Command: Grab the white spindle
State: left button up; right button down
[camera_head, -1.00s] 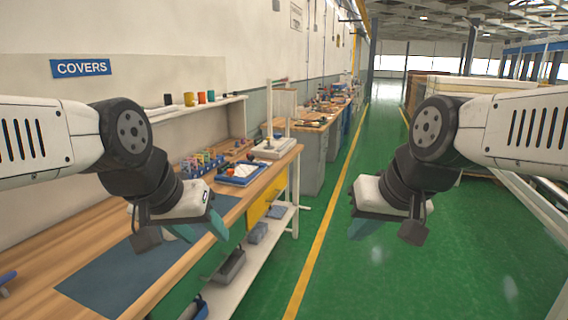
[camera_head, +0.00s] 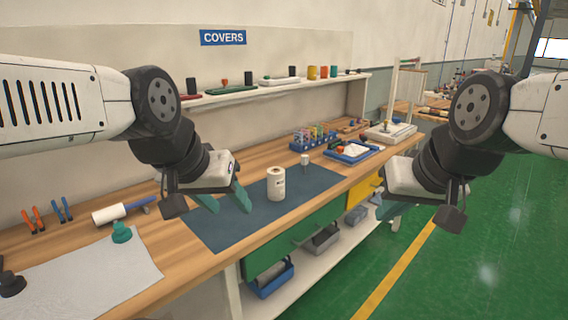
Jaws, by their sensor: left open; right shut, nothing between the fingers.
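A white upright cylinder (camera_head: 276,184), which may be the spindle, stands on the dark mat (camera_head: 228,228) on the wooden workbench. A smaller white and grey piece (camera_head: 305,161) stands behind it near the mat's far edge. My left gripper (camera_head: 225,201) is open and empty, with teal fingertips to the left of the cylinder in the picture. My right gripper (camera_head: 377,199) is shut and empty at the right, in front of the bench's edge.
A white roller with a blue handle (camera_head: 118,212), a green knob (camera_head: 121,232) and a pale cloth (camera_head: 80,277) lie at bench left. A blue tray (camera_head: 352,152) and a rack of coloured pieces (camera_head: 313,138) stand farther along. Grey and blue bins (camera_head: 268,277) sit below.

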aim_at(304, 158)
jog(key=i+l+u, duration=0.45)
jog(key=i, duration=0.3)
jog(key=i+l+u, duration=0.45)
jog(key=i+l, duration=0.2)
jog(key=l, duration=0.3)
